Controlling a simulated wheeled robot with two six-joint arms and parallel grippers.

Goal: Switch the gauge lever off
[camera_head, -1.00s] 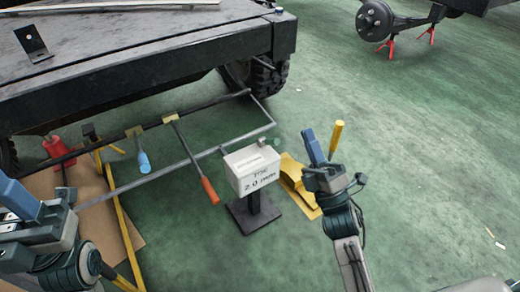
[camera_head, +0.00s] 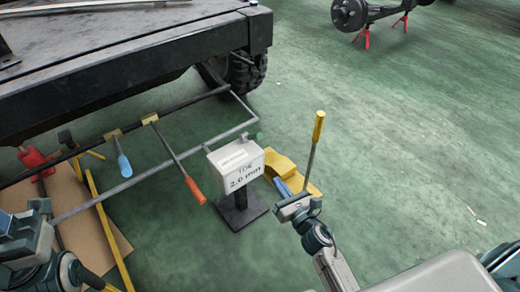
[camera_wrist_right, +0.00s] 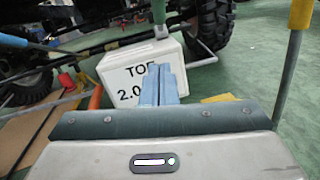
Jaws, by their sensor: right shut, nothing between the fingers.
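The gauge is a white box (camera_head: 238,168) marked "TOE 2.0 mm" on a black stand (camera_head: 240,212). A small grey-green lever (camera_head: 254,138) sticks up at its top edge; its exact setting is too small to read. My right gripper (camera_head: 277,182) is shut and empty, right of the box and below the lever; contact is unclear. My left gripper (camera_head: 3,222) is cut off at the left edge, so its jaws are unclear.
A yellow-handled rod (camera_head: 315,140) stands just right of my right gripper. A yellow ramp-like block (camera_head: 290,168) lies behind it. A grey bar frame (camera_head: 150,178) with blue and orange handles runs left of the gauge, under a dark vehicle bed (camera_head: 130,70).

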